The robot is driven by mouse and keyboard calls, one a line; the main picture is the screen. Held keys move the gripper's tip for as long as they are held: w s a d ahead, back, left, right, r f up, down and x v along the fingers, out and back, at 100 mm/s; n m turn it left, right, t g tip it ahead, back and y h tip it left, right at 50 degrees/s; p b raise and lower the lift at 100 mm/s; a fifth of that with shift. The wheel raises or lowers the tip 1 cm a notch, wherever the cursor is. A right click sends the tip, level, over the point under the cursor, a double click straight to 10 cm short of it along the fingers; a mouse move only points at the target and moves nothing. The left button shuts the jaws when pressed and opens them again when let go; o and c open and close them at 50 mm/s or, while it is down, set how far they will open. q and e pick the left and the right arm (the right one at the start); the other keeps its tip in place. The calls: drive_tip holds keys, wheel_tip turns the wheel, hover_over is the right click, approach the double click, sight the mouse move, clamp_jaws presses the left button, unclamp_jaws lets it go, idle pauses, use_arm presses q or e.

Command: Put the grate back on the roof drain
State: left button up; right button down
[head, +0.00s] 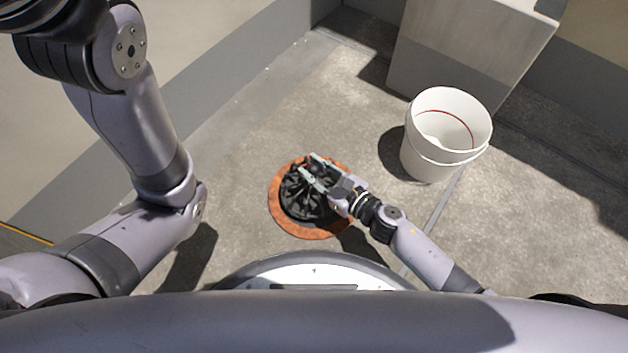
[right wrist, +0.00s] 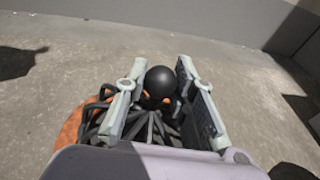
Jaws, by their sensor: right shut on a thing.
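The black domed grate (head: 302,199) sits over the orange-brown ring of the roof drain (head: 283,223), and the ring shows around it. I cannot tell whether the grate rests fully on the drain. My right gripper (head: 313,171) is over the grate and shut on it. In the right wrist view the two fingers (right wrist: 155,105) stand on both sides of the grate's round black knob (right wrist: 160,84), with the curved bars below. Part of the grate is hidden by the gripper. My left arm enters from the left; its gripper is out of view.
A white bucket (head: 430,160) stands to the right of the drain, beside a grey block (head: 450,62). A low ledge and wall run along the left and back. The concrete floor between the drain and the left ledge is clear.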

drive_tip(key=shift+f+b, duration=1.55)
drive_tip(key=shift+f, duration=0.45)
drive_tip(key=shift+f+b, duration=0.3)
drive_tip(key=c, duration=1.3)
unclamp_jaws()
drive_tip(key=shift+c, duration=0.2)
drive_tip(key=shift+r+p, duration=0.3)
drive_tip(key=shift+p, duration=0.1)
drive_tip(key=p+v, duration=0.3)
drive_tip(key=v, duration=0.9)
drive_tip(key=shift+f, duration=0.15)
